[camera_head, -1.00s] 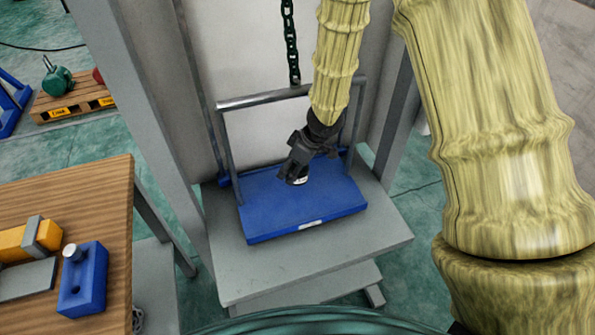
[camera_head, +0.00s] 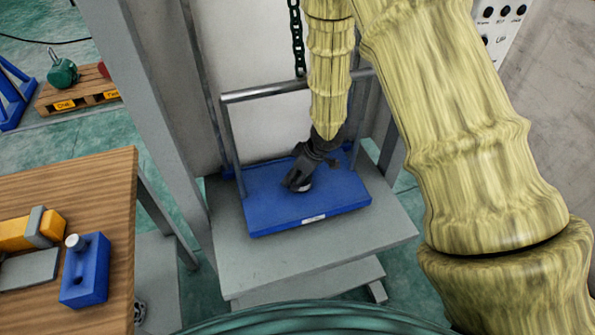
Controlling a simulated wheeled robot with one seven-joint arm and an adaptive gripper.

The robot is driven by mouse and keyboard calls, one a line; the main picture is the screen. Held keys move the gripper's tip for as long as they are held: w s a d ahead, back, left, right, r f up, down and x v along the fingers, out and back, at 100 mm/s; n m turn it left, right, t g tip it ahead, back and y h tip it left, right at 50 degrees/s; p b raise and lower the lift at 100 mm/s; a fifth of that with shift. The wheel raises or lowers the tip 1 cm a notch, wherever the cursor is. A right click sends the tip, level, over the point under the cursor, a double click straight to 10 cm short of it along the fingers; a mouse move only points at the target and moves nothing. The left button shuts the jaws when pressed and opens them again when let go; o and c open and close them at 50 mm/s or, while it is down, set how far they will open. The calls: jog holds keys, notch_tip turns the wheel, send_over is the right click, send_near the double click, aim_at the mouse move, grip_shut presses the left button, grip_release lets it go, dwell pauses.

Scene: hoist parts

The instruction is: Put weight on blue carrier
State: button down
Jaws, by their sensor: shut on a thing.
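The blue carrier (camera_head: 335,205) is a flat blue plate with a grey bar frame, standing level on a grey stand below a hanging chain. My gripper (camera_head: 301,186) is over the middle of the plate, pointing down and tilted. It is shut on a small piece, which I take to be the weight (camera_head: 305,188). Only a light silvery bit of it shows at the fingertips; the dark fingers hide the rest. I cannot tell whether it touches the plate.
The carrier's frame bar (camera_head: 275,92) and the dark chain (camera_head: 297,40) are close to my arm. A wooden table (camera_head: 85,190) at left holds a blue block (camera_head: 91,270) with a silver knob and a yellow part (camera_head: 17,234). The plate's front is clear.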

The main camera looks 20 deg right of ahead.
aim_at(311, 179)
dwell(0.4)
jog(key=shift+c, duration=1.7)
grip_release()
jog(key=shift+f, duration=0.1)
jog(key=p+v, duration=0.1)
jog(key=v, duration=1.1)
jog(key=shift+p, duration=0.35)
